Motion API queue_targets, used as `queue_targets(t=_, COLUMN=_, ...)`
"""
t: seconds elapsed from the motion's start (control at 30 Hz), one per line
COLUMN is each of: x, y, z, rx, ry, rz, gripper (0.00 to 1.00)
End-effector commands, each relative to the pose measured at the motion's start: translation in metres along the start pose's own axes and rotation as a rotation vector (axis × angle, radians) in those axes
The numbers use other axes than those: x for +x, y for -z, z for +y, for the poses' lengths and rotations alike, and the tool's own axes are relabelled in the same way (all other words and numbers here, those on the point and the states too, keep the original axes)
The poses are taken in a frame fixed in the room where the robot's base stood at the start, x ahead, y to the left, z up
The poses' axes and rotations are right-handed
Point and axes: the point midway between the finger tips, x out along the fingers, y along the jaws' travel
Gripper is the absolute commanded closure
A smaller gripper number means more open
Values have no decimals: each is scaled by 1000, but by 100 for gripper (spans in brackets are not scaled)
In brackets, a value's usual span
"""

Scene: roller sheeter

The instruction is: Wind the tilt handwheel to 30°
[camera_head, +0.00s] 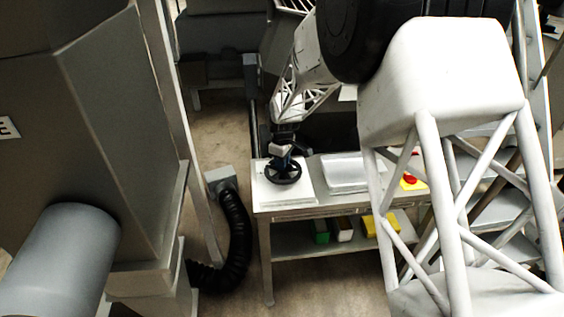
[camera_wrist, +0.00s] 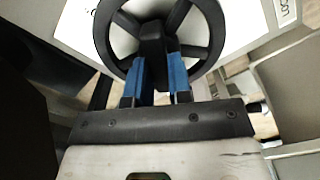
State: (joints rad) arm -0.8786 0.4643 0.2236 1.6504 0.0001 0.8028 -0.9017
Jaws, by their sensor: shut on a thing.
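The tilt handwheel (camera_head: 283,178) is a black spoked wheel over a white panel (camera_head: 305,186) at the left end of the table. In the wrist view the handwheel (camera_wrist: 216,38) fills the top middle, with its rim, spokes and dark centre block showing. My gripper (camera_head: 283,157) comes down on the wheel from above. In the wrist view the blue fingers of my gripper (camera_wrist: 160,72) stand on either side of the dark centre block and are shut on it. I cannot read the wheel's angle; a marking on the panel at the upper right is cut off.
A pale tray (camera_head: 345,172) and a red button on a yellow base (camera_head: 411,182) are to the right on the table. The lower shelf (camera_head: 300,251) holds green, white and yellow items. A black hose (camera_head: 238,235) curves on the floor at left. My arm hides part of the right side.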

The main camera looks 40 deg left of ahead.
Motion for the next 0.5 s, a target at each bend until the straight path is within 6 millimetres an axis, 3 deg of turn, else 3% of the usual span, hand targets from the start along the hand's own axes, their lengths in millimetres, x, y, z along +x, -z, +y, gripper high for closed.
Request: queue_targets(t=0.5, x=0, y=-1, z=2, rx=489, ry=0, rz=-1, gripper=100)
